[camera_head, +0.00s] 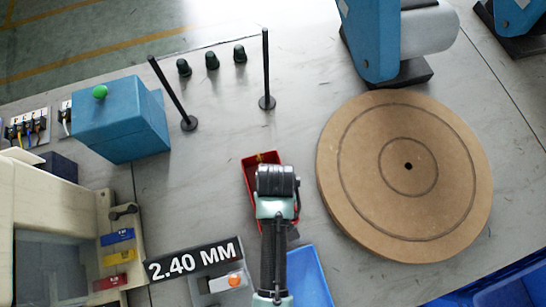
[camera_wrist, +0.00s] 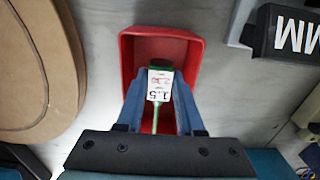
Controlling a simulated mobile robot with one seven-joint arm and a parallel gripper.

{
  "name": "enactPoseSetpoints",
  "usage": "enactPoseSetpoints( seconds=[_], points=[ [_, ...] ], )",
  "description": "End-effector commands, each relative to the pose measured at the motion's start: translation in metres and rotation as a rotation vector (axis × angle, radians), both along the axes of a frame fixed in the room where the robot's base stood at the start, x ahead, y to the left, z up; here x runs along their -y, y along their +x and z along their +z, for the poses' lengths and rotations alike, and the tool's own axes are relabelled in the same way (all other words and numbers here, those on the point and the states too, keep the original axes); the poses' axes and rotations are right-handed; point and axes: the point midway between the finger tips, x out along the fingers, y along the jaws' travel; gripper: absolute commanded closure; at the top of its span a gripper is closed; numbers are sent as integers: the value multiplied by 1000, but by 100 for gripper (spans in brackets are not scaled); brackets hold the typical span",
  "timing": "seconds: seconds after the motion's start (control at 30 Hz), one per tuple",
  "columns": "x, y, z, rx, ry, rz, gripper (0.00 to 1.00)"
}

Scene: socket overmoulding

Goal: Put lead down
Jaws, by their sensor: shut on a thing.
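The lead (camera_wrist: 156,116) is a thin green cable with a white label (camera_wrist: 159,86) reading "1.5" and a dark end. In the wrist view it stands between the two blue fingers of my gripper (camera_wrist: 160,72), which is shut on it. Both are over a red tray (camera_wrist: 134,47), also seen in the head view (camera_head: 249,174). My own wrist covers most of the tray and the lead in the head view. I cannot tell whether the lead touches the tray floor.
A large round brown disc (camera_head: 450,165) lies to the right. A blue bin (camera_head: 308,278) lies below. The table between posts and tray is clear.

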Motion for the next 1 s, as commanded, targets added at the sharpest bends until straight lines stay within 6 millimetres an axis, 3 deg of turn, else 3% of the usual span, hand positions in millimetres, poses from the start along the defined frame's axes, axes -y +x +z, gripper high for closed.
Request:
enactPoseSetpoints(
  seconds=[0.5,0.9,0.93,1.0],
  points=[
    [0,1,-64,0,0,-2,100],
    [0,1,-70,1,0,-2,100],
    [0,1,-70,1,0,-2,62],
    [0,1,-69,1,0,-2,49]
  ],
)
